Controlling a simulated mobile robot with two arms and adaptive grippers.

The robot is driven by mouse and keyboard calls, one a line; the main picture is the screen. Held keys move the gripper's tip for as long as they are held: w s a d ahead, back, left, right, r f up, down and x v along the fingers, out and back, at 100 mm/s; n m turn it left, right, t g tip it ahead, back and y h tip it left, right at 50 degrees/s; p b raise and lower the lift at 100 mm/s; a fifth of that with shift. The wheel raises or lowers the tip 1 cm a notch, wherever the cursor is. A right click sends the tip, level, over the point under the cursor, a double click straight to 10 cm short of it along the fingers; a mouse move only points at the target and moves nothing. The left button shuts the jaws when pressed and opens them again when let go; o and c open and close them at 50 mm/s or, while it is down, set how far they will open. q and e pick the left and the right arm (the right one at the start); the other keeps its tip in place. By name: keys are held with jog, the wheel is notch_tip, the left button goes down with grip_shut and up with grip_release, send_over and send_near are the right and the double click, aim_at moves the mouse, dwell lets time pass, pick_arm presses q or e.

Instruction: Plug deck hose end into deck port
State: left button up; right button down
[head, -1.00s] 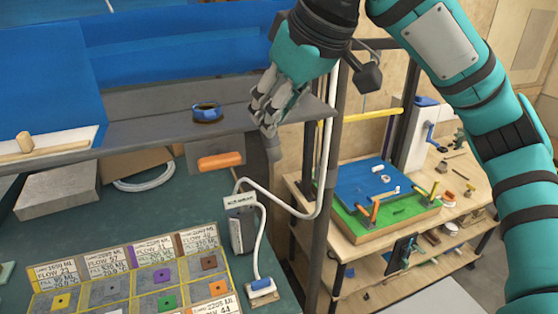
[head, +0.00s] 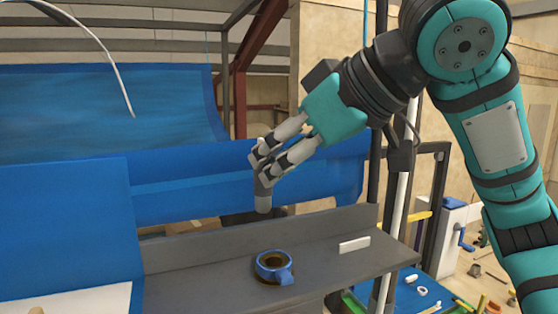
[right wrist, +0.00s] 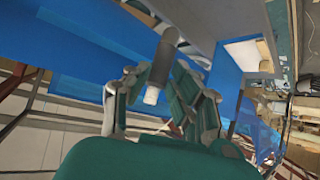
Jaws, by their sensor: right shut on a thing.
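My right gripper (head: 266,165) is shut on a dark grey cylinder (head: 263,197), held tilted slightly from upright above the grey shelf. In the right wrist view the cylinder (right wrist: 165,57) lies between the fingers and shows a pale tip (right wrist: 151,96). I cannot tell if it is the deck hose end; no hose shows attached to it. A thin white hose (head: 112,62) hangs at the upper left of the head view, its lower end free in front of blue film. I cannot make out the deck port. My left gripper is not in view.
Blue film (head: 230,185) stretches behind the grey shelf (head: 205,285). A blue tape roll (head: 275,266) and a small white block (head: 354,245) lie on the shelf. A dark post and a pale pipe (head: 397,205) stand right of the gripper. The shelf left of the tape is clear.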

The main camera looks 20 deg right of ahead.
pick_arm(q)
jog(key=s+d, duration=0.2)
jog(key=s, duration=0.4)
pick_arm(e)
jog(key=f+b, duration=0.1)
jog(key=s+f, duration=0.1)
jog(key=f+b, duration=0.1)
jog(key=shift+s+d+b, duration=0.3)
jog(key=shift+s+d, duration=0.05)
jog(key=shift+d, duration=0.05)
jog(key=shift+f, duration=0.35)
pick_arm(q)
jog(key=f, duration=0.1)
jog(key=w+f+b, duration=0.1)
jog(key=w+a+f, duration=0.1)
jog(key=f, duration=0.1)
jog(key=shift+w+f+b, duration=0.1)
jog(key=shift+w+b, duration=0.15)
jog(key=shift+b, duration=0.1)
pick_arm(e)
jog(key=shift+f, duration=0.9)
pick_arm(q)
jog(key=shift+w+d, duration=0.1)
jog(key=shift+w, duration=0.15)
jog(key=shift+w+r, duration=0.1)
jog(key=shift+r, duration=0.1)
